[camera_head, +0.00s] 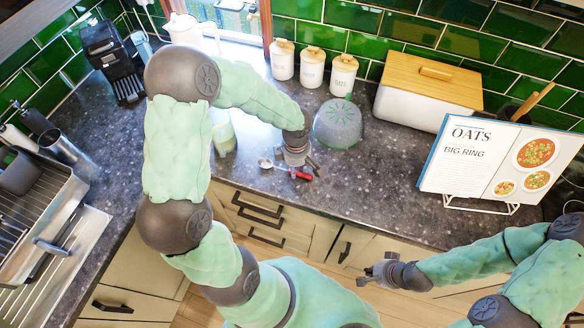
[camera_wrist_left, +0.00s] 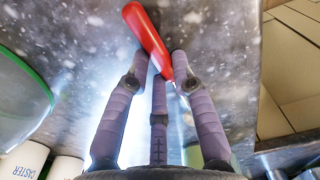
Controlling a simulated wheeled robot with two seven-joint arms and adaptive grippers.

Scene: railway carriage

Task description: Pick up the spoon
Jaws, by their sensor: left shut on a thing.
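The spoon has a red handle (camera_head: 300,174) and a small metal bowl (camera_head: 265,163), and it is at the dark speckled counter near its front edge. My left gripper (camera_head: 305,168) is down over it, shut on the spoon. In the left wrist view the red handle (camera_wrist_left: 147,38) passes between the fingers of my left gripper (camera_wrist_left: 158,75) and sticks out past them. The spoon's bowl is hidden there. I cannot tell whether the spoon touches the counter. My right gripper (camera_head: 374,271) hangs in front of the lower cabinets, away from the spoon, its fingers too small to read.
An upturned clear bowl (camera_head: 338,123) is just right of my left gripper. Three white canisters (camera_head: 312,68) and a wooden-lidded bread bin (camera_head: 426,95) stand behind. A recipe book (camera_head: 500,160) on a stand is at the right. The counter between bowl and book is clear.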

